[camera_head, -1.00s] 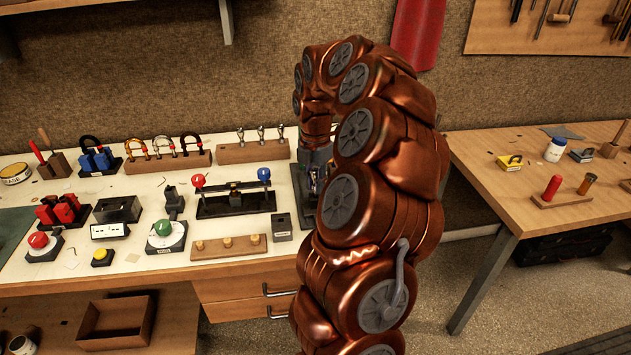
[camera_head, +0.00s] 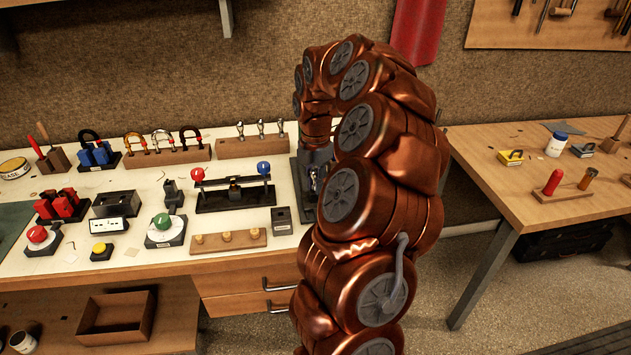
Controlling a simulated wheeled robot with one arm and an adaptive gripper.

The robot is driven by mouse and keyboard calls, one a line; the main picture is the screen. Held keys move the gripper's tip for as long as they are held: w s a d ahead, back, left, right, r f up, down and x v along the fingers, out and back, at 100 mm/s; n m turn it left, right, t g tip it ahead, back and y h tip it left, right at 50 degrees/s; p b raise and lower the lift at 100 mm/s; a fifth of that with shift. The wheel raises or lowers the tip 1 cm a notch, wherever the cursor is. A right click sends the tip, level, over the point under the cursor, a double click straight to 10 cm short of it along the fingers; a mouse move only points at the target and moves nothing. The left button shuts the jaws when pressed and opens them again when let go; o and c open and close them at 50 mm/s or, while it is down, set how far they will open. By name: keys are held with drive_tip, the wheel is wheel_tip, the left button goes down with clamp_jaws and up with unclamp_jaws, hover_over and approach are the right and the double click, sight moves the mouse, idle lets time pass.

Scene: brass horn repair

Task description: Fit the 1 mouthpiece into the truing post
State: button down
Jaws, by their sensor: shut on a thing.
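My gripper (camera_head: 314,178) is mostly hidden behind my own arm. Only a dark sliver of it shows, low over the right part of the cream bench top. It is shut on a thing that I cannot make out. A dark fixture (camera_head: 298,182) stands at the gripper, also mostly covered by my arm; I cannot tell whether it is the truing post. Three silver pieces shaped like mouthpieces (camera_head: 261,128) stand upright in a wooden block (camera_head: 235,149) behind and left of the gripper. Whether a mouthpiece is in the jaws is hidden.
Left of the gripper are a black stand with red and blue knobs (camera_head: 235,195), a small grey block (camera_head: 281,221) and a wooden strip with brass pegs (camera_head: 228,240). A rack of coloured horseshoe shapes (camera_head: 164,156) stands further left. A second table (camera_head: 535,215) is at the right.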

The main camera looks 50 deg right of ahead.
drive_tip(key=c, duration=1)
unclamp_jaws()
wheel_tip(320, 180, up, 11)
drive_tip(key=shift+f, duration=0.1)
drive_tip(key=shift+r, duration=0.55)
